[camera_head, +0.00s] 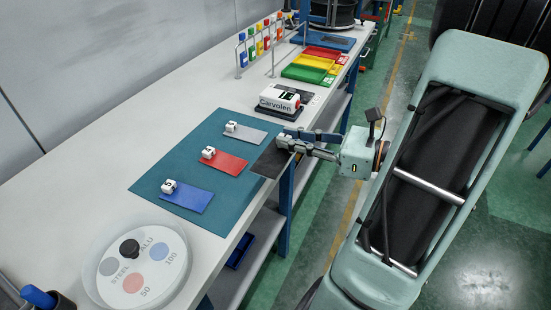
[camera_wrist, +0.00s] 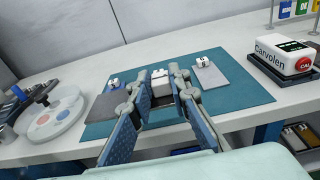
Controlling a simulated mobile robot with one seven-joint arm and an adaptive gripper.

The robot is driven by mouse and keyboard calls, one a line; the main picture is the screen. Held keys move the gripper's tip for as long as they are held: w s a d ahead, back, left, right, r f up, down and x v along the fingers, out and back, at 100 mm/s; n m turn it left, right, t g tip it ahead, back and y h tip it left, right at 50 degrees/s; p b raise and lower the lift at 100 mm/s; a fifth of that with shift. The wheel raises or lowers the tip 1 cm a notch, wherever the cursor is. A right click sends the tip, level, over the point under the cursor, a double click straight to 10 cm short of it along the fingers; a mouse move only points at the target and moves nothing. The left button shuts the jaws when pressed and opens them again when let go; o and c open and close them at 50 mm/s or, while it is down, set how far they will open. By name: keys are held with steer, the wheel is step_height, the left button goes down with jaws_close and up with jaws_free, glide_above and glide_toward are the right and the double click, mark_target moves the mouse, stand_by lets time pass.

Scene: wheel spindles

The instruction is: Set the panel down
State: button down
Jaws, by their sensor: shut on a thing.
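My gripper (camera_head: 287,143) is shut on a dark panel (camera_head: 270,160). The panel is near the bench's front edge, over the right edge of the teal mat (camera_head: 222,134). I cannot tell whether it touches the mat. In the wrist view, a dark grey sheet (camera_wrist: 104,106) shows left of the gripper fingers (camera_wrist: 160,120); it appears to be the same panel. On the mat lie a blue panel (camera_head: 193,200), a red panel (camera_head: 230,164) and a grey panel (camera_head: 252,134), each with a white block at its far end.
A white Carvolen device (camera_head: 278,97) stands behind the mat on a dark base. A round dial board (camera_head: 135,275) with a black knob is at the near end. Red, yellow and green trays (camera_head: 305,70) are farther along the bench. The bench edge drops to shelves below.

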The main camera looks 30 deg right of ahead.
steer(key=w+f, duration=0.3)
steer(key=f, duration=0.1)
steer(key=w+f+b, duration=0.1)
steer(key=w+f, duration=0.1)
steer(key=shift+w+a, duration=0.25)
steer(key=shift+w, duration=0.05)
steer(key=shift+w+f+b, duration=0.15)
steer(key=shift+f+b, duration=0.05)
steer(key=shift+f, duration=0.7)
steer(key=shift+w+f+b, duration=0.15)
steer(key=shift+f, duration=0.75)
steer(key=shift+f, duration=0.2)
steer(key=c, duration=1.8)
jaws_free()
steer(key=shift+r, duration=0.15)
